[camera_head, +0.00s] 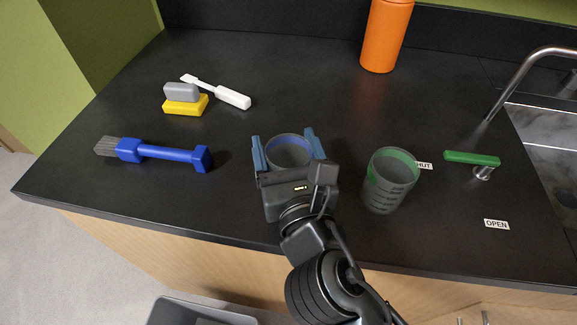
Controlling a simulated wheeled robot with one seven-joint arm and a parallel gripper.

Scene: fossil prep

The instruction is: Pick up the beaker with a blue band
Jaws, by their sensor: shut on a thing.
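The beaker with a blue band (289,151) stands between the fingers of my gripper (288,148) near the front middle of the black counter. Its blue band shows along the inside of the rim. My gripper is shut on this beaker, with one blue-grey finger on its left and one on its right. The beaker's lower part is hidden by my gripper body. I cannot tell whether its base touches the counter. A second beaker with a green band (391,180) stands upright to the right, apart from my gripper.
A blue brush (165,153) lies left. A grey-and-yellow block pair (184,100) and a white tool (225,94) lie behind it. An orange bottle (386,35) stands at the back. A green-handled valve (472,159), a faucet (520,75) and a sink are right. The back middle counter is clear.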

